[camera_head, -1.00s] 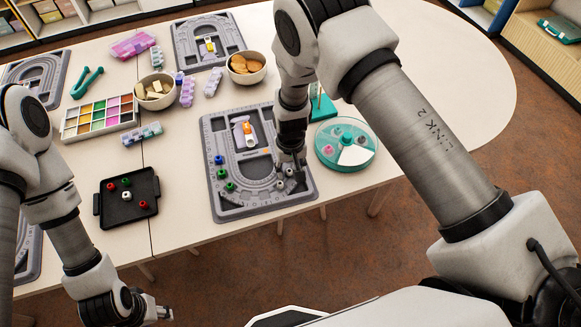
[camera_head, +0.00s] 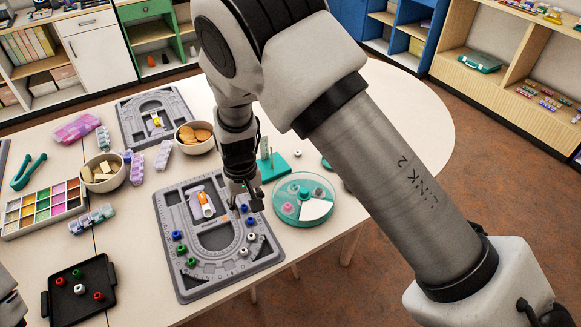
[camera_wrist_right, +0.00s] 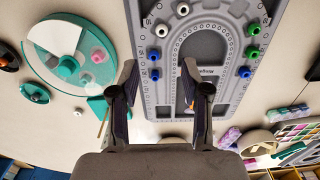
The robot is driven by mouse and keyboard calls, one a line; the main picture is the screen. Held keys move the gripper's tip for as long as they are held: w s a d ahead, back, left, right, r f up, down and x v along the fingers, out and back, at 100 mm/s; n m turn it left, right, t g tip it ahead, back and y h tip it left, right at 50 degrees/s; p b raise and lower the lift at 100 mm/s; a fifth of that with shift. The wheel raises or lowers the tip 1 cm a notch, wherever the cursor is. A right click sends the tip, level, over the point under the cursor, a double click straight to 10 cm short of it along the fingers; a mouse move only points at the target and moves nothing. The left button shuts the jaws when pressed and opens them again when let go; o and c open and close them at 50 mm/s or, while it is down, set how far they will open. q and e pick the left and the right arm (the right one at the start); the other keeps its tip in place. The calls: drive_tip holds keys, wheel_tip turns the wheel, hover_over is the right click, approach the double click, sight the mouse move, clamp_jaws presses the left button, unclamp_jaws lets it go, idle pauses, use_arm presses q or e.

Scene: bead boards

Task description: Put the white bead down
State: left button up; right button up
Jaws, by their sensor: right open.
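The near grey bead board (camera_head: 165,222) lies on the table. Two white beads (camera_head: 251,237) (camera_head: 243,251) sit in its right channel, below blue beads (camera_head: 244,208); they also show in the right wrist view (camera_wrist_right: 163,30) (camera_wrist_right: 182,9). Blue and green beads (camera_head: 181,249) sit in its left channel. Another white bead (camera_head: 79,289) lies in the black tray (camera_head: 57,311) among red and green ones. My right gripper (camera_head: 248,200) is open and empty above the board's right side. In the wrist view its spread fingers (camera_wrist_right: 158,75) show a blue bead beyond them. My left gripper is out of view.
A round teal-rimmed divided dish (camera_head: 318,209) stands right of the board, with a teal stand (camera_head: 270,163) behind it. Bowls (camera_head: 195,138) (camera_head: 103,172), a paint-coloured tray (camera_head: 40,208) and a second board (camera_head: 130,122) lie farther back and left.

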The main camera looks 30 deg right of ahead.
drive_tip(key=shift+h, duration=0.4)
drive_tip(key=s+d+f, duration=0.2)
drive_tip(key=s+f, duration=0.1)
drive_tip(key=s+d+f, duration=0.2)
drive_tip(key=s+f, duration=0.1)
drive_tip(key=f, duration=0.1)
drive_tip(key=s+d+f, duration=0.2)
drive_tip(key=s+f, duration=0.2)
drive_tip(key=shift+d+f, duration=0.25)
drive_tip(key=shift+d, duration=0.1)
drive_tip(key=s+d+f, duration=0.1)
drive_tip(key=s+f, duration=0.2)
drive_tip(key=s, duration=0.5)
drive_tip(key=s+d+f, duration=0.2)
drive_tip(key=s+f, duration=0.1)
drive_tip(key=s, duration=0.6)
drive_tip(key=shift+y, duration=0.4)
